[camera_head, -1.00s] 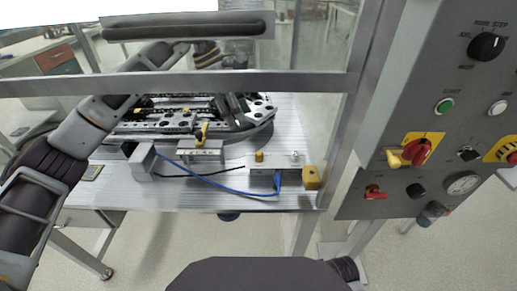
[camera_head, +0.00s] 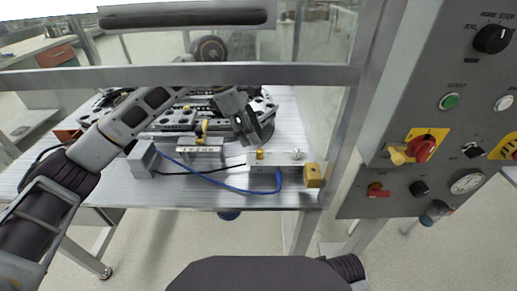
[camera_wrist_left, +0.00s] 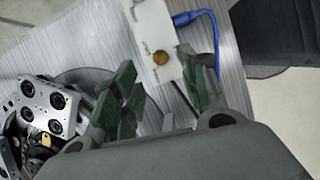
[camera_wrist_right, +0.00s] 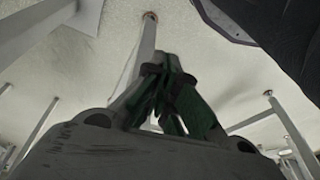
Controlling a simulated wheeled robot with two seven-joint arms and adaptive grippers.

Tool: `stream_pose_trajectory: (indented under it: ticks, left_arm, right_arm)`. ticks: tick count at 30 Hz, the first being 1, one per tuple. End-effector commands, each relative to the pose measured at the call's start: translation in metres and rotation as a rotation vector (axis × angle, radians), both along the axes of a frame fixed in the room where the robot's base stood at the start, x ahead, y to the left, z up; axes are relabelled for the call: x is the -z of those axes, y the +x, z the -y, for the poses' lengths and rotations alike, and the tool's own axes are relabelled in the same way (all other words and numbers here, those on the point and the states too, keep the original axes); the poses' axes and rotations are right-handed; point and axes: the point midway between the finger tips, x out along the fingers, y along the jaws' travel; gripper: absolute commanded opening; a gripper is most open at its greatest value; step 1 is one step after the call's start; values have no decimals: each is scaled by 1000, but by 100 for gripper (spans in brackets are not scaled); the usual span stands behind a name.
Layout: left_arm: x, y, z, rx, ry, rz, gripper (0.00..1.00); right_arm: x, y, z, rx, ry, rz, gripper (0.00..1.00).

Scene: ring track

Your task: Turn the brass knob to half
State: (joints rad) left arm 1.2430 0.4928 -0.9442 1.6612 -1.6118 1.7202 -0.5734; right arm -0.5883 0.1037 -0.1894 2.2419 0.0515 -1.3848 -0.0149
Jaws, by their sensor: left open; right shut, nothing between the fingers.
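The brass knob (camera_head: 260,154) stands on top of a small white box (camera_head: 265,168) near the front right of the table. In the left wrist view the round brass knob (camera_wrist_left: 161,58) shows from above on the white panel (camera_wrist_left: 152,30), with tiny labels around it too small to read. My left gripper (camera_head: 252,136) is open, above and just behind the box. In the left wrist view its green fingers (camera_wrist_left: 165,85) are spread, with the knob beyond the tips and apart from them. My right gripper (camera_wrist_right: 168,62) shows only in its wrist view, shut and empty, its green fingertips together.
A blue cable (camera_head: 225,186) runs from the box to a grey block (camera_head: 142,160) at left. A yellow block (camera_head: 313,176) sits at the table's right corner. A metal post (camera_head: 345,130) and a control panel (camera_head: 430,120) stand at right. A ring track (camera_head: 180,115) lies behind.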

Motion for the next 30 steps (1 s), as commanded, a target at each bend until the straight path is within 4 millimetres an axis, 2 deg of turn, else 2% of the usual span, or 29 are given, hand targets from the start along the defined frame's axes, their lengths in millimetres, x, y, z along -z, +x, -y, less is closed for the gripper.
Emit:
stream_pose_trajectory:
  ticks: [6, 13, 19, 28, 30]
  left_arm:
    - [29, -1, 11, 1, 0, -2, 43]
    - [51, -2, 21, 1, 0, -2, 43]
    - [59, -2, 25, 0, 0, 1, 43]
    - [60, -2, 25, 0, 0, 1, 43]
    - [60, -2, 25, 0, 0, 1, 36]
  right_arm:
    - [-6, 0, -1, -2, 6, 12, 0]
    - [-12, -5, -3, -5, 12, 18, 0]
    - [-17, -4, -3, -6, 14, 24, 0]
    - [-18, -3, -3, -6, 15, 28, 0]
    - [-18, -2, -3, -6, 15, 29, 0]
